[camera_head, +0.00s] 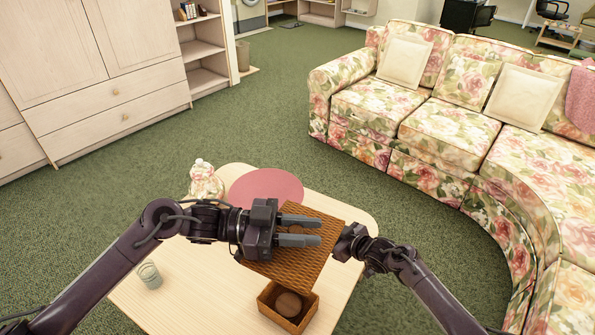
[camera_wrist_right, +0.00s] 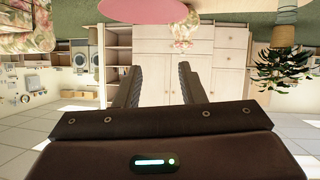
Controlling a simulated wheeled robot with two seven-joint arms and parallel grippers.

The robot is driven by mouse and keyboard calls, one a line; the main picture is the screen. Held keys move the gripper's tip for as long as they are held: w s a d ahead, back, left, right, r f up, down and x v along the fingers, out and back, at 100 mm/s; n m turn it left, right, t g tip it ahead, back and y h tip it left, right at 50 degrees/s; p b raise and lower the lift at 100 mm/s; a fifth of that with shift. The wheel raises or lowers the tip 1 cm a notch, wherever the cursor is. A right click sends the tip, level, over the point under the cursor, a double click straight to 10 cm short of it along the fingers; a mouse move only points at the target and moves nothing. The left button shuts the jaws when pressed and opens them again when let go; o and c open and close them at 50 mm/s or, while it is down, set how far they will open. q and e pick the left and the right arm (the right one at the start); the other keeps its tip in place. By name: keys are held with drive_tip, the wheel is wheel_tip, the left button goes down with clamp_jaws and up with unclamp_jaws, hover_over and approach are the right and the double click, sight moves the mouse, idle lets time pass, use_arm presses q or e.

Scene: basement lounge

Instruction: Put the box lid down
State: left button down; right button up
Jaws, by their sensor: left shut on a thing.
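The box lid (camera_head: 322,262) is a woven brown panel, held tilted above the low table. My left gripper (camera_head: 318,231) is shut on it, with its fingers lying across the lid's upper face. The open wicker box (camera_head: 266,310) stands on the table just below the lid in the picture, with a round brown thing (camera_head: 289,304) inside. My right gripper (camera_head: 345,243) is at the lid's right edge, partly hidden; I cannot tell whether it touches. In the right wrist view its fingers (camera_wrist_right: 158,85) are apart with nothing between them.
The pale wooden table (camera_head: 190,291) also carries a pink round mat (camera_head: 265,187), a pale figurine-like jar (camera_head: 204,178) and a glass (camera_head: 150,274). A floral sofa (camera_head: 440,135) curves along the right; cabinets (camera_head: 105,85) stand at the back left.

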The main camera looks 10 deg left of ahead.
drive_tip(key=a+r+n+g+y, duration=0.2)
drive_tip(key=a+r+n, duration=0.3)
drive_tip(key=r, duration=0.4)
drive_tip(key=a+r+n+g+y, duration=0.1)
drive_tip(key=a+r+n+y, duration=0.15)
drive_tip(key=a+r, duration=0.55)
drive_tip(key=s+a+r+n+g+h, duration=0.1)
drive_tip(key=s+a+r+n+g, duration=0.3)
drive_tip(key=r, duration=0.3)
drive_tip(key=s+a+r+n+g, duration=0.2)
drive_tip(key=s+a+r+n, duration=0.15)
drive_tip(key=r+n, duration=0.35)
drive_tip(key=n+h, duration=0.8)
drive_tip(key=h, duration=0.5)
approach(298, 229)
wheel_tip(298, 229, down, 9)
drive_tip(key=shift+s+r, duration=0.1)
